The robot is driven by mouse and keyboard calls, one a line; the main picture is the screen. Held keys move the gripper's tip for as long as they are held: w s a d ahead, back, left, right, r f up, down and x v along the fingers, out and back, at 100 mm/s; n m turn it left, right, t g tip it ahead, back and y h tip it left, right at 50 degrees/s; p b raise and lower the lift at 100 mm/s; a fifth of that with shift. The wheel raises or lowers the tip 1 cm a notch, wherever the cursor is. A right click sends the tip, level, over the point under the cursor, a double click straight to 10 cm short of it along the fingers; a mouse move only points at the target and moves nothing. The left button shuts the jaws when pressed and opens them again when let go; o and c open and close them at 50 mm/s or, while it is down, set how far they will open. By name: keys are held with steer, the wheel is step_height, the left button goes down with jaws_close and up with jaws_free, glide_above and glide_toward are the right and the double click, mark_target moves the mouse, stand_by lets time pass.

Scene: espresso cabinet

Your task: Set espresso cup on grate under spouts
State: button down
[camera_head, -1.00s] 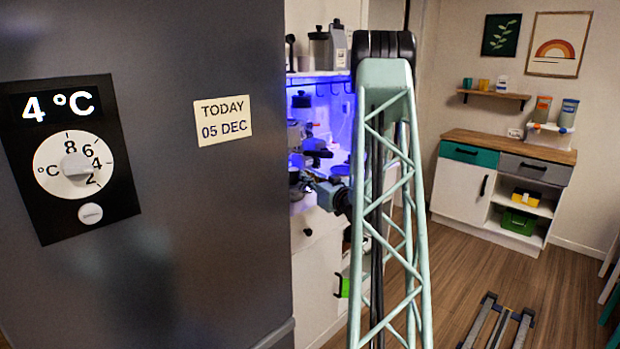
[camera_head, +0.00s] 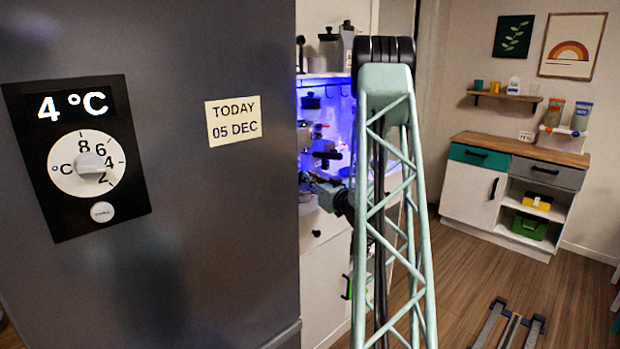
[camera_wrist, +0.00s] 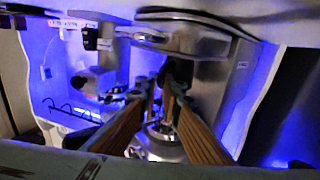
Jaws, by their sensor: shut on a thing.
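My gripper (camera_wrist: 158,94) reaches into the blue-lit niche, its two long wood-coloured fingers converging in the wrist view. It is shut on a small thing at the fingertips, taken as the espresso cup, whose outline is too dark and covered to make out. A shiny metal espresso machine (camera_wrist: 195,42) fills the middle and right of the wrist view, close around the fingertips. In the head view the machine (camera_head: 306,136) shows only in part past the dark cabinet edge, with my gripper low in front of it. The grate and spouts cannot be told apart clearly.
A tall dark fridge-like front (camera_head: 215,220) with a temperature dial (camera_head: 88,165) blocks the left of the head view. Jars (camera_head: 330,48) stand on the shelf above the niche. A low sideboard (camera_head: 470,195) stands at the right.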

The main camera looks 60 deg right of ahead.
steer(key=c, duration=2.7)
jaws_free()
steer(key=shift+c, duration=0.2)
steer(key=shift+s, duration=0.15)
steer(key=v, duration=1.1)
steer(key=shift+s+a, duration=0.2)
steer(key=shift+s, duration=0.15)
steer(key=shift+w+f, duration=0.1)
